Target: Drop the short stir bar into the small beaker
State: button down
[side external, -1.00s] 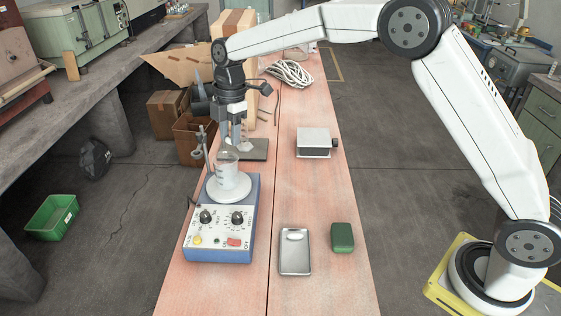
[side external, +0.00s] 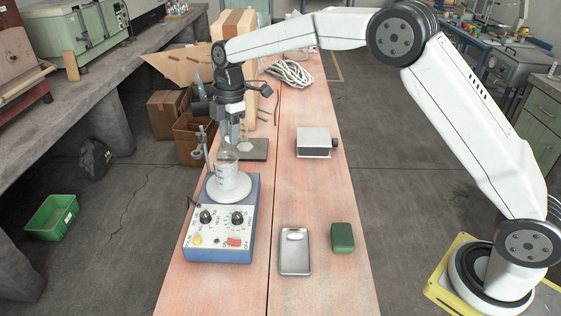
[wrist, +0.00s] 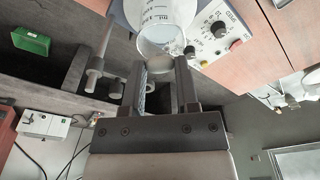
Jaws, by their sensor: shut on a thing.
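The small clear beaker (side external: 227,176) stands upright on the white round plate of the blue hotplate stirrer. In the wrist view the beaker (wrist: 165,38) lies just beyond the fingertips. My gripper (side external: 231,143) points down over the beaker's mouth. In the wrist view its two dark fingers (wrist: 160,68) are close together; my gripper is shut on the short stir bar, which is mostly hidden between the fingers. A white stir bar (side external: 295,236) lies in the metal tray (side external: 295,262).
The stirrer (side external: 218,247) has a rod and clamp (side external: 198,150) close left of the beaker. A dark flat plate (side external: 258,155) with a pale item lies behind. A silver box (side external: 313,142) and a green block (side external: 342,237) stand to the right. The bench between them is clear.

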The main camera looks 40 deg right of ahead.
jog(key=shift+f, duration=1.85)
jog(key=shift+c, duration=1.4)
grip_release()
jog(key=shift+r, duration=0.15)
notch_tip(320, 180, up, 8)
jog(key=shift+d+f, duration=0.25)
jog(key=shift+d, duration=0.2)
